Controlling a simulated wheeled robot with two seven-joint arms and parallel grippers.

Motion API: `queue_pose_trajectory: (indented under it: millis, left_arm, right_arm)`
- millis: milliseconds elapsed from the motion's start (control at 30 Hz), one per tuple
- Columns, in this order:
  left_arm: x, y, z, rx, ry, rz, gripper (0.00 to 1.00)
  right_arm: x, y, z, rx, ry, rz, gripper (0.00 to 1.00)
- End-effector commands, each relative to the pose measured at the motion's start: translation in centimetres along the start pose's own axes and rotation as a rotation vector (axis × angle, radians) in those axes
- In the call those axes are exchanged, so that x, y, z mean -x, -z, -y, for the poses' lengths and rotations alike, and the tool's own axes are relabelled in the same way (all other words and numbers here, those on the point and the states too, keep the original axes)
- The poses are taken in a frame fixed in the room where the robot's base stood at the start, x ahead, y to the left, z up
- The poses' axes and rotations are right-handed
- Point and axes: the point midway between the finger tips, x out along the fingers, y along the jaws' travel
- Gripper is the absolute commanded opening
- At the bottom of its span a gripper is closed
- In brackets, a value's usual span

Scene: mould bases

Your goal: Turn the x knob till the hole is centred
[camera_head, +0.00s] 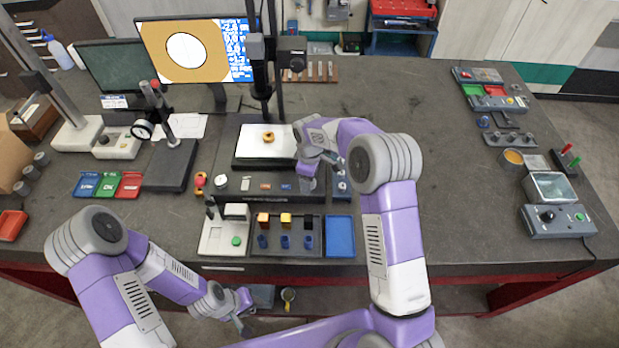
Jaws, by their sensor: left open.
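The monitor (186,50) at the back left shows a white round hole in an orange field, beside a blue text panel. The hole sits near the middle of the orange field. Under the camera column, a small brass ring (268,137) lies on the white stage plate (262,154). A pale round knob (221,181) is at the base's left; a small knob unit (342,187) is at its right. I cannot tell which is the x knob. My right gripper (308,178) is over the base's right side, its fingertips unclear. My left gripper (244,316) is open and empty below the table's front edge.
A tray of small coloured blocks and blue pegs (286,250) and a blue tray (340,236) stand at the front. A dial-gauge stand (168,165) is left of the base. The table is clear right of my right arm, up to the fixtures along the right edge.

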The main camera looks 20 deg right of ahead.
Motion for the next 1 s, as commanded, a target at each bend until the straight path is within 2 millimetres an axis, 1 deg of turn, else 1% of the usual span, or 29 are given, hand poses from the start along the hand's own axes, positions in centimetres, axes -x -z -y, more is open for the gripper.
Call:
queue_pose_trajectory:
  millis: [133,233,500,633,767,1000]
  left_arm:
    - [0.0,0.0,0.0,0.000,0.000,0.000,0.43]
    - [-0.1,0.0,0.0,0.000,0.000,0.000,0.43]
    - [-0.4,0.0,0.1,0.000,0.000,0.000,0.43]
    - [-0.4,0.0,0.1,0.000,0.000,0.000,0.43]
    - [-0.4,0.0,0.1,0.000,0.000,0.000,0.43]
    - [-0.4,0.0,0.1,0.000,0.000,0.000,0.43]
  right_arm:
    - [0.1,0.0,0.0,0.000,0.001,0.000,0.67]
    - [0.8,0.0,0.0,0.000,0.000,0.000,0.67]
    - [5.3,0.1,0.0,0.000,-0.002,-0.003,0.67]
    - [6.8,0.0,0.0,0.000,-0.001,-0.001,0.67]
    - [7.5,0.0,0.0,-0.001,0.000,-0.001,0.67]
    - [7.6,0.0,0.0,0.000,0.000,0.000,0.67]
